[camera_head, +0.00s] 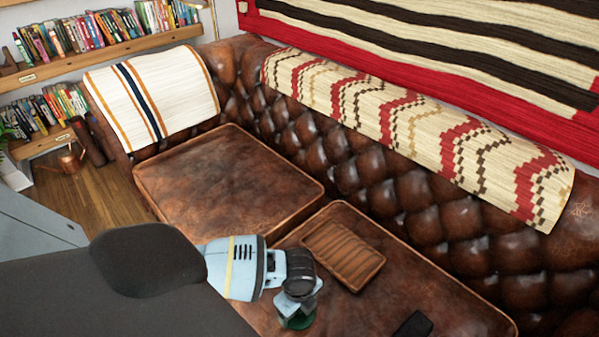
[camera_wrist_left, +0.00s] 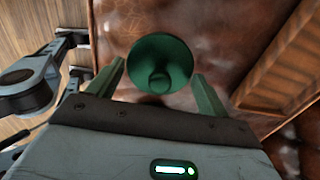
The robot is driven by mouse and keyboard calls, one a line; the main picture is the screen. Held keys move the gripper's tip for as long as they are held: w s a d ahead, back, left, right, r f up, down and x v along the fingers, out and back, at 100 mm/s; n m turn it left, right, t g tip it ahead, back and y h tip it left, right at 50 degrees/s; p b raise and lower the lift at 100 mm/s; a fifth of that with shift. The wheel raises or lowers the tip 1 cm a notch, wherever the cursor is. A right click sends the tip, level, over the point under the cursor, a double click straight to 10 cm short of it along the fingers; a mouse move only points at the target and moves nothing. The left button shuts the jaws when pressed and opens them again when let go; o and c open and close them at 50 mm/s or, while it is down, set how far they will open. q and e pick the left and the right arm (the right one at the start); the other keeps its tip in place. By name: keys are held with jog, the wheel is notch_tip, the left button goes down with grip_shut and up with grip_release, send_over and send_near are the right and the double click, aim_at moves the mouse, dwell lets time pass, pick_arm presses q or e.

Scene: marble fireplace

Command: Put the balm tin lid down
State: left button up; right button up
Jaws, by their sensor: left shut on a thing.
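The balm tin lid is a round dark green piece with a small knob (camera_wrist_left: 160,55), seen between my left gripper's fingers in the left wrist view. In the head view, green shows (camera_head: 297,322) just below my left gripper (camera_head: 300,306), low in the picture over the front sofa cushion. My left gripper is shut on the lid; its fingers also show in the left wrist view (camera_wrist_left: 160,92). Whether the lid touches the leather is hard to tell. The tin itself cannot be made out. My right gripper is not in view.
A ribbed brown wooden tray (camera_head: 343,253) lies on the leather cushion (camera_head: 440,300) right of the gripper. A small black object (camera_head: 413,325) lies at the bottom edge. The rear-left cushion (camera_head: 225,180) is bare. The tufted sofa back (camera_head: 400,190) rises behind.

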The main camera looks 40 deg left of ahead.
pick_arm(q)
jog(key=f, duration=0.1)
jog(key=f+b, duration=0.1)
jog(key=f, duration=0.1)
jog(key=shift+w+a, duration=0.2)
jog(key=shift+w, duration=0.2)
jog(key=shift+f, duration=0.25)
jog(key=shift+f, duration=0.1)
jog(key=shift+f, duration=0.1)
jog(key=o, duration=0.9)
jog(key=shift+o, duration=0.2)
